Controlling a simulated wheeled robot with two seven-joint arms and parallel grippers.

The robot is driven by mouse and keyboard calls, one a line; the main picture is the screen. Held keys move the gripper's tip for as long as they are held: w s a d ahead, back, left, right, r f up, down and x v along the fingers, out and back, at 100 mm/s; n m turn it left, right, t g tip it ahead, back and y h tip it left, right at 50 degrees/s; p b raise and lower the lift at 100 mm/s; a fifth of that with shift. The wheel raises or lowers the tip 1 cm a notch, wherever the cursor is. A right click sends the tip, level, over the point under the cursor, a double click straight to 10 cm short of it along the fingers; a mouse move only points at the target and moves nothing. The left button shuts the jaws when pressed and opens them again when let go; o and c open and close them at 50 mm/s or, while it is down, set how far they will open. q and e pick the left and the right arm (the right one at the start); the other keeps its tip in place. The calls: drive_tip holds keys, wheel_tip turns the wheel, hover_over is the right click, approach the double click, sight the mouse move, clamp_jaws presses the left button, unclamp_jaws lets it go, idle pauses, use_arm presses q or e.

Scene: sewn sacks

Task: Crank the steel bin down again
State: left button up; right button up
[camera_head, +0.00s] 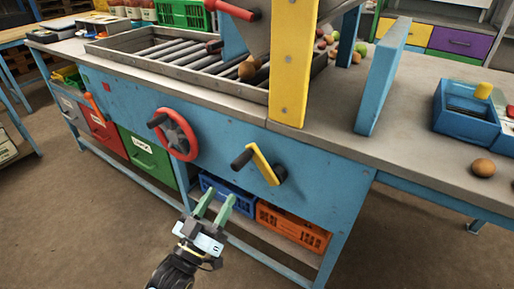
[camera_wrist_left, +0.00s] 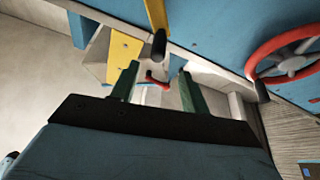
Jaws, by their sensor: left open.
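The steel bin (camera_head: 290,28) is a grey sloped hopper, partly seen at the top of the head view behind a yellow post (camera_head: 289,65). On the blue bench front is a yellow crank arm (camera_head: 263,165) with a black grip (camera_head: 242,159). In the left wrist view the yellow crank arm (camera_wrist_left: 155,14) and its black grip (camera_wrist_left: 159,45) lie beyond the fingers. My left gripper (camera_head: 215,203) is open and empty, below and left of the crank, apart from it. Its green fingers also show in the left wrist view (camera_wrist_left: 158,78). My right gripper is not in view.
A red handwheel (camera_head: 175,135) sits left of the crank. A blue crate (camera_head: 228,196) and an orange crate (camera_head: 292,229) stand on the shelf below. Rollers (camera_head: 175,51) and a blue upright panel (camera_head: 383,76) are on the bench. The floor in front is clear.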

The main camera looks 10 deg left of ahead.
sight(247, 150)
use_arm(q)
drive_tip(key=b+x, duration=0.2)
drive_tip(key=x, duration=1.1)
drive_tip(key=shift+d, duration=0.1)
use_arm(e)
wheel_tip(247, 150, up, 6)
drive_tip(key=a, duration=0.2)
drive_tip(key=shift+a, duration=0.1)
use_arm(q)
clamp_jaws()
